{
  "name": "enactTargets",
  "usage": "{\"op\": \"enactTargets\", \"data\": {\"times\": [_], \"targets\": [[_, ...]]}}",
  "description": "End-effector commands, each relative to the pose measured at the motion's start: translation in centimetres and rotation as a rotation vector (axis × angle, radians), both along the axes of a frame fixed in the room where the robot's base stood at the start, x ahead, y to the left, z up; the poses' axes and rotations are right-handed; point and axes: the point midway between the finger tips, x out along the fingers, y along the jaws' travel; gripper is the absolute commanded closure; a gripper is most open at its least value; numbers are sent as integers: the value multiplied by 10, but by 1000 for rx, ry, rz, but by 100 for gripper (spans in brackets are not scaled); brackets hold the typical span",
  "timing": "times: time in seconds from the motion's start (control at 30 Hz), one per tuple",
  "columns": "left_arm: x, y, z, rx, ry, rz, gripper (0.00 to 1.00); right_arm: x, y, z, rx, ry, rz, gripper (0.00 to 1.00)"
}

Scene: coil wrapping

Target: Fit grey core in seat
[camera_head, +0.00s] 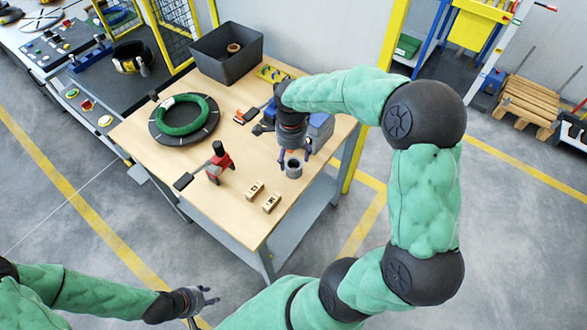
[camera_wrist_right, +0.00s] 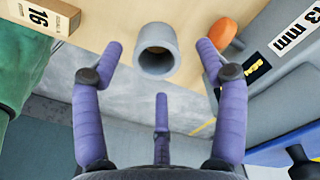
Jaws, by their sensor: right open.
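The grey core (camera_head: 293,169) is a short hollow cylinder near the right edge of the wooden table. It also shows in the right wrist view (camera_wrist_right: 156,62), with its open bore facing the camera. My right gripper (camera_head: 294,154) is above it. In the wrist view the purple fingers of the right gripper (camera_wrist_right: 158,58) are spread around the core, with visible gaps on both sides. My left gripper (camera_head: 208,297) is open and empty, low in the head view, away from the table. I cannot tell which part is the seat.
An orange item (camera_wrist_right: 222,32) lies near the core. The table's front corner is clear.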

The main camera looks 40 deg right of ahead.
Motion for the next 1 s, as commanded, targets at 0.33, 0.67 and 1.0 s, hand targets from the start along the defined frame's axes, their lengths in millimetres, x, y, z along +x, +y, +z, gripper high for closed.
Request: {"op": "enactTargets", "data": {"times": [0.33, 0.67, 1.0], "targets": [[0, 0, -15, 0, 0, 0, 60, -6, 1, -33, 0, 0, 0, 27], [0, 0, -21, 0, 0, 0, 60, -7, 2, -55, 0, -2, 0, 27], [0, 0, -20, 0, 0, 0, 60, -7, 2, -55, 0, -2, 1, 87]]}}
